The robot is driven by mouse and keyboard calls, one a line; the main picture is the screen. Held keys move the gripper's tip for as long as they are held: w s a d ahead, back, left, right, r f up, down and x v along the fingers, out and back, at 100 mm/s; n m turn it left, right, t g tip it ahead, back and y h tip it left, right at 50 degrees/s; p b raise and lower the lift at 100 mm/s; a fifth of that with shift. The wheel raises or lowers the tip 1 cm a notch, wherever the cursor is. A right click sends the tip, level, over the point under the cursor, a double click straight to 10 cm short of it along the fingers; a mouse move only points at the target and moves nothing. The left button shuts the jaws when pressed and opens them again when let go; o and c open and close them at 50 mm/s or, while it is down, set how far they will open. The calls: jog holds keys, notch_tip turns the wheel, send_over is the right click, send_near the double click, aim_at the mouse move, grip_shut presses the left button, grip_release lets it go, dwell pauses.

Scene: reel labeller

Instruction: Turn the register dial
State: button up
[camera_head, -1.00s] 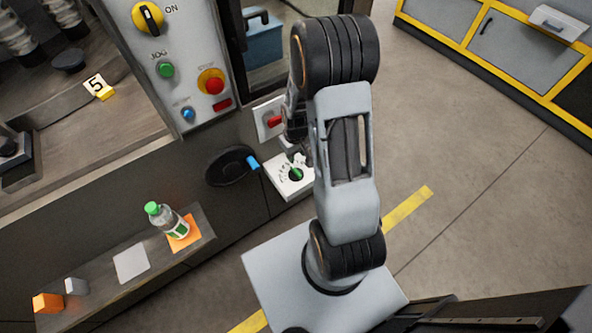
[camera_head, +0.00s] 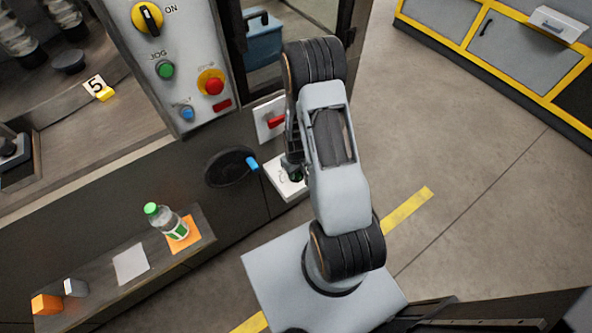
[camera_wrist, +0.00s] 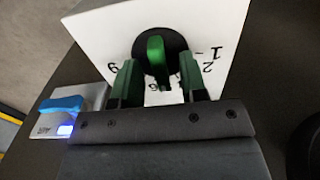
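The register dial (camera_wrist: 156,57) is a black disc with a raised green grip, set on a white plate (camera_wrist: 105,31) with printed numbers, some upside down in the wrist view. In the head view the plate (camera_head: 277,176) is low on the machine front, and the dial is mostly hidden behind my arm. My gripper (camera_wrist: 158,76) is open at the dial, one dark green finger on each side of the green grip. Gaps show between the fingers and the grip. In the head view my gripper (camera_head: 292,165) is right over the plate.
A red lever (camera_head: 275,122) on a white plate sits just above the dial. A black handwheel (camera_head: 228,168) with a blue knob is close on its left. A shelf at lower left holds a bottle (camera_head: 168,222) and small blocks (camera_head: 47,304). Open floor lies to the right.

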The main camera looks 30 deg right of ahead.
jog(key=shift+c, duration=0.2)
grip_shut()
jog(key=m+b, duration=0.2)
jog(key=m, duration=0.1)
jog(key=shift+m, duration=0.3)
jog(key=shift+m+b, duration=0.6)
jog(key=shift+m, duration=1.4)
jog(key=shift+o, duration=0.2)
grip_release()
